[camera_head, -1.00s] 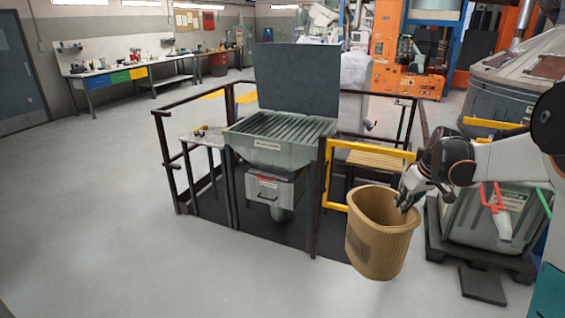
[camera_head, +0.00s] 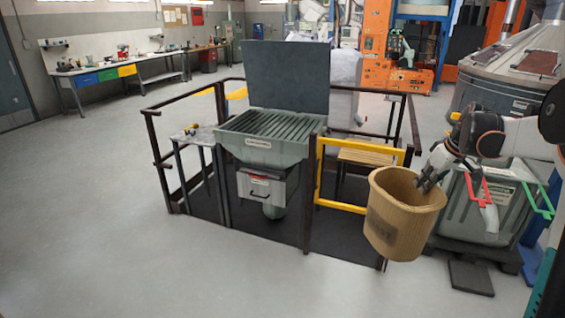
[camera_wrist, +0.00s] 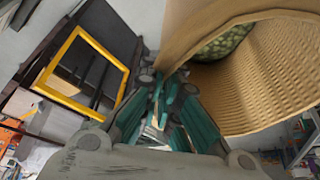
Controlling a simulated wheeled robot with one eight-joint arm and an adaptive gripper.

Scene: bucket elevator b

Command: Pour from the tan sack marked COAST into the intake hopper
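The tan sack (camera_head: 394,232) is an open-topped woven container with dark lettering on its front; I can make out only the end of the word. It hangs off the floor at the right, tilted slightly. My gripper (camera_head: 428,182) is shut on its rim. In the wrist view the gripper (camera_wrist: 172,90) pinches the wall of the sack (camera_wrist: 265,85), and green grains (camera_wrist: 225,42) show inside. The intake hopper (camera_head: 262,152), grey-green with a slatted grate and its lid (camera_head: 287,75) raised, stands left of the sack and apart from it.
A dark railing surrounds the hopper. A yellow gate frame (camera_head: 360,143) stands between hopper and sack, with a wooden step (camera_head: 370,155) behind it. A side table (camera_head: 197,136) stands left of the hopper. A grey bin (camera_head: 480,215) is behind my arm. Floor at left is clear.

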